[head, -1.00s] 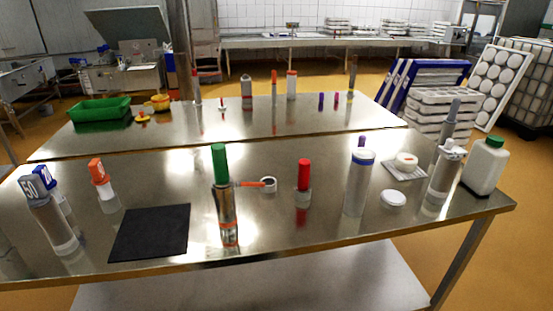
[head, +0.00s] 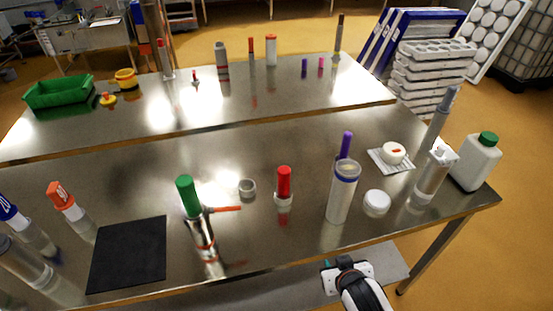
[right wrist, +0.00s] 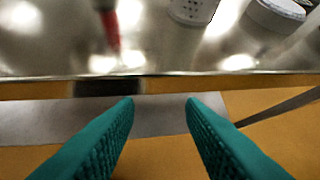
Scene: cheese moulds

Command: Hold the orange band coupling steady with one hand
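A shiny metal cylinder with a green top (head: 202,238) stands near the front edge of the near table in the head view. A thin orange bar (head: 226,208) sticks out from its upper part to the right. It seems to be the coupling, but I cannot make out a clear orange band. My right gripper (head: 335,266) is beyond the front edge of the table, to the right of the cylinder and well apart from it. In the right wrist view its teal fingers (right wrist: 160,102) are spread with nothing between them. My left gripper is not in view.
A black mat (head: 128,255) lies left of the cylinder. A grey ring (head: 247,187), a red-topped piece (head: 284,185), a clear tube with a blue rim (head: 342,195), a white lid (head: 377,202) and a green-capped bottle (head: 475,160) stand to the right.

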